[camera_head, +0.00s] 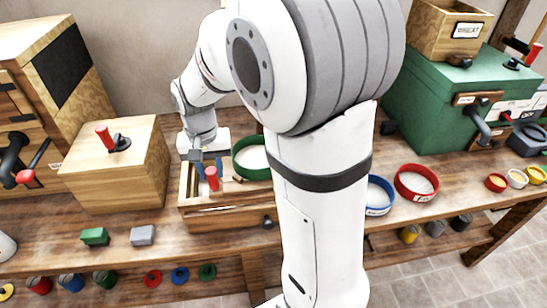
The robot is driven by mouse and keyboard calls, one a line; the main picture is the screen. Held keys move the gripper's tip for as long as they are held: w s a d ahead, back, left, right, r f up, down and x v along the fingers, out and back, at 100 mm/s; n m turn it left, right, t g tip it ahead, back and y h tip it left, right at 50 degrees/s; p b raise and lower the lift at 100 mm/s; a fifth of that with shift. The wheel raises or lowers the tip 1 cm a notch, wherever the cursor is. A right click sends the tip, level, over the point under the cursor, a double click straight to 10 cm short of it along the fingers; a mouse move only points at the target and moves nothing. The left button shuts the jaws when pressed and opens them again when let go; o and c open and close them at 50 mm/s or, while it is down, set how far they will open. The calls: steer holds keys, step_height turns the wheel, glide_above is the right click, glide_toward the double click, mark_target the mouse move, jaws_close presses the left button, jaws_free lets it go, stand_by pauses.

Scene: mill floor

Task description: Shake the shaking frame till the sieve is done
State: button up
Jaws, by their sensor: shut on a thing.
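The shaking frame (228,219) is a low wooden box on the bench, left of centre and partly behind my arm. A red upright handle (212,180) stands at its front left. My gripper (209,167) points down at this handle and is shut on it; the exact contact is small in the picture. A green-rimmed round sieve (238,171) with pale contents sits at the frame's right part. Its right side is hidden behind my arm.
A wooden box with a red lever (108,168) stands close left. Green and grey blocks (142,236) lie in front of it. Blue-rimmed (378,209) and red-rimmed (417,196) sieves lie right of my arm. A large green machine (425,110) stands back right.

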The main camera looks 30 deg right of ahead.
steer(key=w+a, duration=0.1)
steer(key=a, duration=0.2)
steer(key=w+a, duration=0.1)
steer(key=a, duration=0.2)
steer(key=w+a+p, duration=0.1)
steer(key=a, duration=0.2)
steer(key=shift+a, duration=0.1)
steer(key=shift+s+d, duration=0.1)
steer(key=shift+d, duration=0.35)
steer(key=s+d, duration=0.1)
steer(key=d, duration=0.1)
steer(key=s+d, duration=0.1)
steer(key=d, duration=0.5)
steer(key=shift+s+d+b, duration=0.2)
steer(key=shift+s+b, duration=0.15)
steer(key=shift+s, duration=0.05)
